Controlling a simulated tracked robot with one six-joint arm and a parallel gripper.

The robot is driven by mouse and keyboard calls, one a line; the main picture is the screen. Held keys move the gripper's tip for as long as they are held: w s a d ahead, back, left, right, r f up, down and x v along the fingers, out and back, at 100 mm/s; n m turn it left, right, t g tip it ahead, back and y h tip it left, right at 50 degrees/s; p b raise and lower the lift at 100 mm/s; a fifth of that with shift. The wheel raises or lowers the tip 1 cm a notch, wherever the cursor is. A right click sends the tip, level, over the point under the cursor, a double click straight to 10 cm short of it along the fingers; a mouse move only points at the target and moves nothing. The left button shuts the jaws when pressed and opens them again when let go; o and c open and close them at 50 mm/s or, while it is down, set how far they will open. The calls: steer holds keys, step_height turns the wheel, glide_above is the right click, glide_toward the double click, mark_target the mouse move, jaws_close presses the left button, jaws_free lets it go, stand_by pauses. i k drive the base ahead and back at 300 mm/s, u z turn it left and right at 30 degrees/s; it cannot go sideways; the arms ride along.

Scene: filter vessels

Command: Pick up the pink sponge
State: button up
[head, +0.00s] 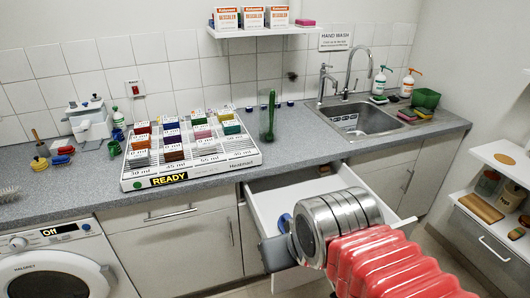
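A small pink block (305,22), which looks like the pink sponge, lies at the right end of the white wall shelf (260,31), right of several boxes. My arm reaches in from the bottom right, with a red ribbed sleeve and a metal wrist. My gripper (278,252) is at the left end of the wrist, over the open drawer (265,190), well below and apart from the pink block. Only a grey part of it shows, so its fingers and any hold are hidden.
A rack (240,160) with several coloured blocks and a READY sign stands on the counter. A sink (360,120) with taps, bottles and sponges (406,115) is at the right. A washing machine (55,262) is bottom left. A side shelf (500,155) is at the right edge.

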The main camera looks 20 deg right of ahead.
mark_target(409, 116)
steer(key=z, duration=2.45)
steer(key=i, duration=0.6)
steer(key=u, duration=0.05)
